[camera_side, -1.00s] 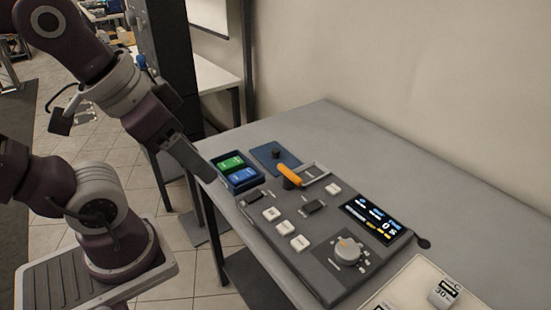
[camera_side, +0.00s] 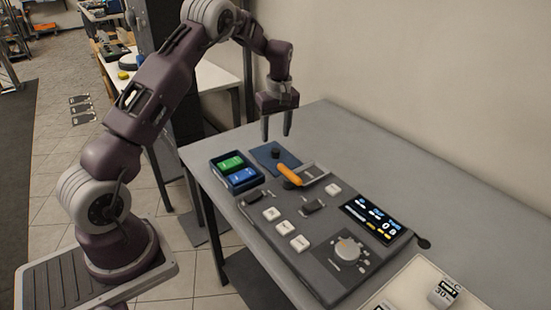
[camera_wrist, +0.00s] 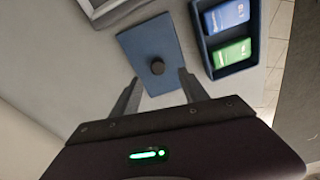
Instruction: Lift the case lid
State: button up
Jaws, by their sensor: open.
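The case lid is a flat blue plate (camera_side: 266,162) with a dark round knob (camera_side: 276,153), lying at the back of the grey table beside the control panel. In the wrist view the blue lid (camera_wrist: 140,45) lies in front of my fingers, its black knob (camera_wrist: 157,67) just beyond and roughly between the fingertips. My gripper (camera_side: 277,137) is open and empty, pointing down above the lid, apart from the knob. It also shows in the wrist view (camera_wrist: 158,78). Whether the lid sits on a case cannot be told.
A dark blue tray (camera_side: 246,184) with a green and a blue block stands left of the lid. The grey control panel (camera_side: 322,262) with an orange-handled lever (camera_side: 289,173) is close in front. Bare table (camera_side: 370,145) lies behind and right.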

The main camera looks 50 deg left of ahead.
aim_at(276, 150)
jog(key=f, duration=0.6)
jog(key=shift+w+a+f, duration=0.15)
jog(key=shift+w+a, duration=0.1)
jog(key=shift+a, duration=0.15)
grip_shut()
